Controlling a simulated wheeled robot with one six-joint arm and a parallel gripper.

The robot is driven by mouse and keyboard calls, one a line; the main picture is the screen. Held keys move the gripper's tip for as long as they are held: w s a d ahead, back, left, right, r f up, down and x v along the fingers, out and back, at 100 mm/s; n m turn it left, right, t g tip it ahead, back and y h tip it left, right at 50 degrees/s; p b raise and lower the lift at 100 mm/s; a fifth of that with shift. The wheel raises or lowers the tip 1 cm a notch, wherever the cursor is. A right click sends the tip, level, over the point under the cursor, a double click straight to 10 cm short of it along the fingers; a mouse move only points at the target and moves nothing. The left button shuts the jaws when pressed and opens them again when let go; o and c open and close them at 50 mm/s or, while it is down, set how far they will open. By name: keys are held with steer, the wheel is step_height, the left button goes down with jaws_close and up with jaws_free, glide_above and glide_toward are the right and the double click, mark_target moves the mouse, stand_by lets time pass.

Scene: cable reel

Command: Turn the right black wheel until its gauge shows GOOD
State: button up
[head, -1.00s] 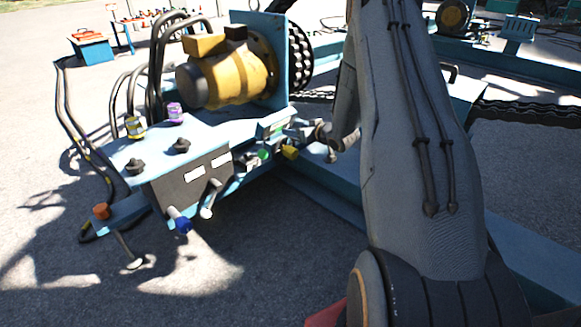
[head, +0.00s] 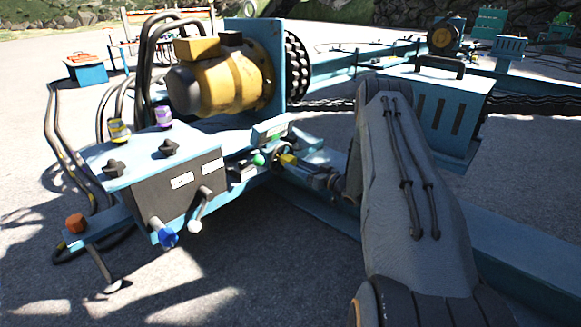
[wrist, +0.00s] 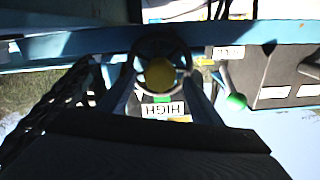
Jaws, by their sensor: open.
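A black wheel with a yellow hub (wrist: 160,72) is in the middle of the wrist view. In the head view its yellow hub (head: 288,159) shows at the right end of the blue machine's front; much of the rim is hard to make out there. A gauge label (wrist: 162,109) just below the wheel in the wrist view reads HIGH, upside down. My gripper (wrist: 163,88) is open, its fingers on either side of the wheel's lower part; I cannot tell whether they touch the rim. In the head view the gripper (head: 303,170) is small and close to the yellow hub.
A green-knobbed lever (wrist: 236,101) is right of the wheel in the wrist view. The dark control box (head: 185,190) has black star knobs on top and a blue knob (head: 168,238) in front. A yellow motor (head: 220,85) stands behind. Open ground lies in front.

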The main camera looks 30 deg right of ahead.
mark_target(294, 163)
steer(key=shift+b+x, duration=0.75)
steer(key=shift+x, duration=1.25)
steer(key=c, duration=1.5)
steer(key=shift+o, duration=0.2)
steer(key=shift+s+d, duration=0.1)
steer(key=shift+d, duration=0.05)
